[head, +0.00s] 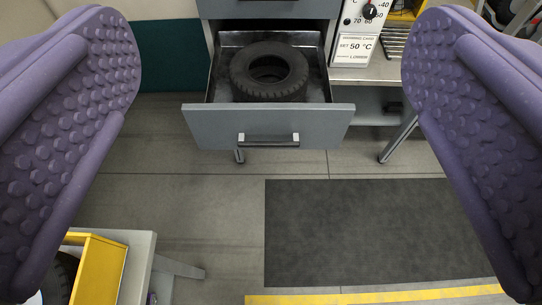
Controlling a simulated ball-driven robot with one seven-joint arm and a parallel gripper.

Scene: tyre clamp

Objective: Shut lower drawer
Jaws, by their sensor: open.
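The lower drawer (202,120) is pulled out of a grey cabinet at the top middle of the head view. Its grey-blue front carries a horizontal bar handle (268,140). A black tyre (268,74) lies flat inside the drawer. My gripper (268,150) shows as two purple, studded fingers at the left and right edges of the view. The fingers are wide open with nothing between them, and they appear well apart from the drawer. Part of an upper drawer front (270,9) shows above, cut off by the picture edge.
A warming cabinet panel (358,45) with a dial and a "50 °C" card stands right of the drawer, on a bench. A yellow bin (98,272) sits on a table at the lower left. A dark mat (360,230) and yellow stripe (375,297) lie on open floor.

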